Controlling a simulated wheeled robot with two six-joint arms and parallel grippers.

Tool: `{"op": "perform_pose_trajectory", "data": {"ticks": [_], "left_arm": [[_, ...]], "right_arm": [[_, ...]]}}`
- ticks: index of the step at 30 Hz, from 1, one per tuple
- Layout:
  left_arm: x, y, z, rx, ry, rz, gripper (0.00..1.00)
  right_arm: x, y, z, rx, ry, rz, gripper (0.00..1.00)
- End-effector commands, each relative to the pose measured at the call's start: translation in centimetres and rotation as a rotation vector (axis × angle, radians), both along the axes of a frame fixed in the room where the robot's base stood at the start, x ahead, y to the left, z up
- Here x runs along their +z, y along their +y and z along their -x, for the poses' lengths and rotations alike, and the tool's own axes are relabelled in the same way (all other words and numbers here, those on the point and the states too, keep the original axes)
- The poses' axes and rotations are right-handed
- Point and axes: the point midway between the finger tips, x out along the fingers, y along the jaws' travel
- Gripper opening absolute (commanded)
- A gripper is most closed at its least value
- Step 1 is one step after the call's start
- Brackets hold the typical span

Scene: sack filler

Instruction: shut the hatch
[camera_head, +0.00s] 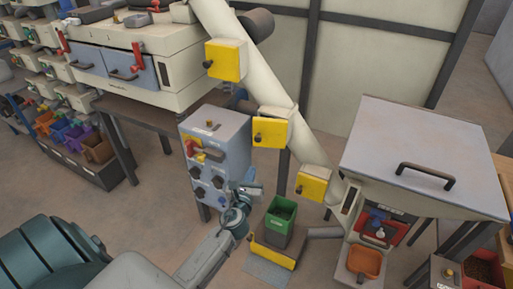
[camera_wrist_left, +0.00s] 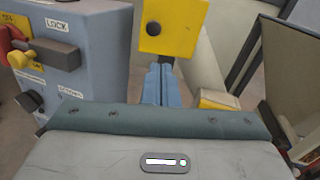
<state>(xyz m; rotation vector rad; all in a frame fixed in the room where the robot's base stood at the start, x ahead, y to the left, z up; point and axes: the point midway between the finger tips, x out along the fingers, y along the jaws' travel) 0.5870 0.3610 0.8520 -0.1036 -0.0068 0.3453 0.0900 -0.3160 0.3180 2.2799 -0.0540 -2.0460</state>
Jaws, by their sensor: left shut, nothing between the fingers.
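Three yellow hatches with dark knobs sit along the slanted cream chute: an upper one (camera_head: 226,60), a middle one (camera_head: 270,132) and a lower one (camera_head: 312,184). Which one the task means, and whether each is open, I cannot tell. My left gripper (camera_head: 251,190) is shut and empty, beside the grey control box and below the middle hatch. In the left wrist view, the blue fingers (camera_wrist_left: 158,85) are together, and a yellow hatch (camera_wrist_left: 182,28) with a black knob stands beyond them. Contact does not show. My right gripper is out of view.
The grey control box (camera_head: 213,140) with knobs and switches stands close to the left gripper; its side fills the left of the wrist view (camera_wrist_left: 75,20). A green bin (camera_head: 279,222) stands below the chute. A large lidded hopper (camera_head: 420,150) with a black handle is at right.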

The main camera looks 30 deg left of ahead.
Motion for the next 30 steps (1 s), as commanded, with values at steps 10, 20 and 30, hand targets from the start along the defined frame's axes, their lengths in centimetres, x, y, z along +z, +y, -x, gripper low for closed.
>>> {"op": "perform_pose_trajectory", "data": {"ticks": [10,20,30], "left_arm": [[1.0,0.6,-1.2,0.069,0.027,-0.105,0.0],[0.9,3.4,-7.7,0.068,0.027,-0.102,0.0],[0.8,5.2,-11.8,0.067,0.027,-0.102,0.0]], "right_arm": [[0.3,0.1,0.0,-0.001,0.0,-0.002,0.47],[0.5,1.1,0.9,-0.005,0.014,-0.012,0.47],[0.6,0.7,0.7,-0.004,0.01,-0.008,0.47]]}}
